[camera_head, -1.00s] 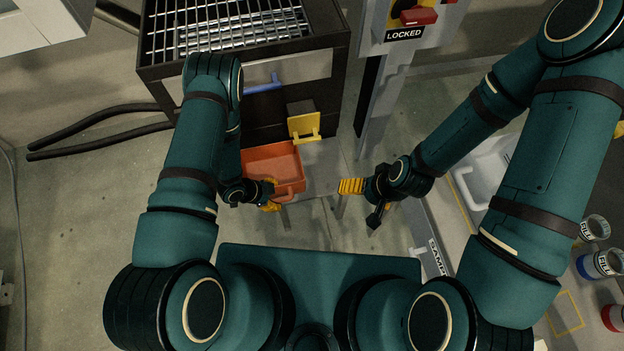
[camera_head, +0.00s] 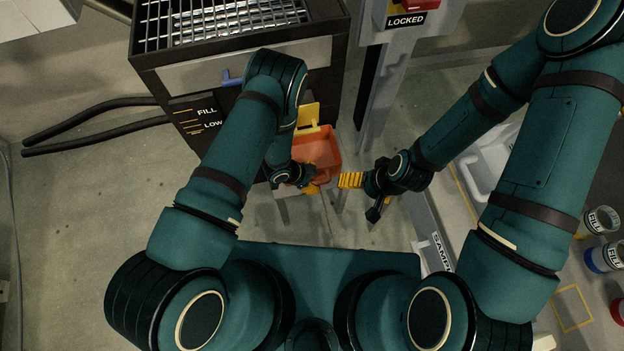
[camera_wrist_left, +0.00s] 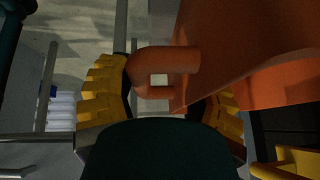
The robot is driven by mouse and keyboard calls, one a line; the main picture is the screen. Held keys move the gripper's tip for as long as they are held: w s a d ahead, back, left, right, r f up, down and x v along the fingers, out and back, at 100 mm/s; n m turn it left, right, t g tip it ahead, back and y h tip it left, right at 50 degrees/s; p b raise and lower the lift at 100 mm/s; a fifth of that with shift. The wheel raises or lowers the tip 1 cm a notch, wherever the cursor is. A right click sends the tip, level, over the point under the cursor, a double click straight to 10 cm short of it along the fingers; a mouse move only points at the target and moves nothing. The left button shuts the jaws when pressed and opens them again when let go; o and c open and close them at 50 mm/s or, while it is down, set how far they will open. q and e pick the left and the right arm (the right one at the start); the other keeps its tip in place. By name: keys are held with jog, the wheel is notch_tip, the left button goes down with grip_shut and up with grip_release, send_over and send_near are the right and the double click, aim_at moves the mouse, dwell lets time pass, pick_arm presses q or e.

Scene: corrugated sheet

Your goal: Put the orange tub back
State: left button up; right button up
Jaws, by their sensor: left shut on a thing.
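The orange tub (camera_head: 322,150) is in front of the dark cabinet's lower right corner in the head view. My left gripper (camera_head: 310,188) is shut on the tub's handle, at its near side. In the left wrist view the loop handle (camera_wrist_left: 165,60) lies between the yellow fingers, and the tub wall (camera_wrist_left: 255,45) fills the upper right. Whether the tub rests on anything is not clear. My right gripper (camera_head: 362,190) is just right of the tub with its yellow ribbed finger towards it. Its jaw opening is unclear.
The dark cabinet (camera_head: 150,82) has a grid top (camera_head: 225,22), a blue handle (camera_head: 232,78) and a yellow bracket (camera_head: 307,116) close behind the tub. A grey post (camera_head: 388,90) with a LOCKED sign stands to the right. Open floor (camera_head: 90,220) lies left.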

pick_arm(q)
jog(key=shift+w+f, duration=0.1)
jog(key=shift+f, duration=0.2)
jog(key=shift+f, duration=0.15)
jog(key=o, duration=1.4)
jog(key=shift+c, duration=0.2)
